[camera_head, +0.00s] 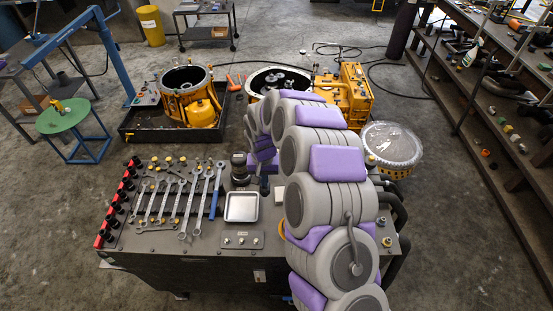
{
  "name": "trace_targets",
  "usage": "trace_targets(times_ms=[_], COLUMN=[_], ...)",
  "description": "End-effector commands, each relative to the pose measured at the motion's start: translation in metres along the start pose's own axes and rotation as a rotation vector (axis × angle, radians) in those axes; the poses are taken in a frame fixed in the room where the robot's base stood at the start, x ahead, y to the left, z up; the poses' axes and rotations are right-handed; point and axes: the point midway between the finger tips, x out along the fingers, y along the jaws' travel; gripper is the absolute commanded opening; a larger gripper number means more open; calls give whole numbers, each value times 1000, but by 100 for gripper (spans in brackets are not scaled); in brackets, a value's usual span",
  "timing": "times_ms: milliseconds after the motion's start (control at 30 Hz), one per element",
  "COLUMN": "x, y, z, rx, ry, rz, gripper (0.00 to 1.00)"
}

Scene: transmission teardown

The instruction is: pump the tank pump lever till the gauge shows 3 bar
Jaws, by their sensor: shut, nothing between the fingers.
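My arm arches over the right part of the workbench and comes down behind its own thick links. At its end, my gripper (264,184) shows as a small dark shape below a purple block. It points down near the bench top, shut and empty, partly hidden by my arm. A dark cylindrical device (240,168) stands just left of it. I cannot make out the pump lever or a gauge; either may be hidden behind my arm. An orange machine unit (355,95) stands behind the bench, partly covered by my arm.
The workbench (150,242) holds several wrenches (190,205), red holders (113,210) and a white tray (241,207). Behind are an open orange housing (190,100) in a black tray and a clear-covered drum (392,145). Shelves (490,80) line the right.

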Motion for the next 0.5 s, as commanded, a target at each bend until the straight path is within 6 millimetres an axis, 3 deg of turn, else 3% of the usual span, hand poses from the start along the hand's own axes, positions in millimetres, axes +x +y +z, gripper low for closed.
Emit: trace_targets(times_ms=[500], x=[43], y=[1], z=[0], rx=[0], ry=[-1], rz=[1], gripper=[0])
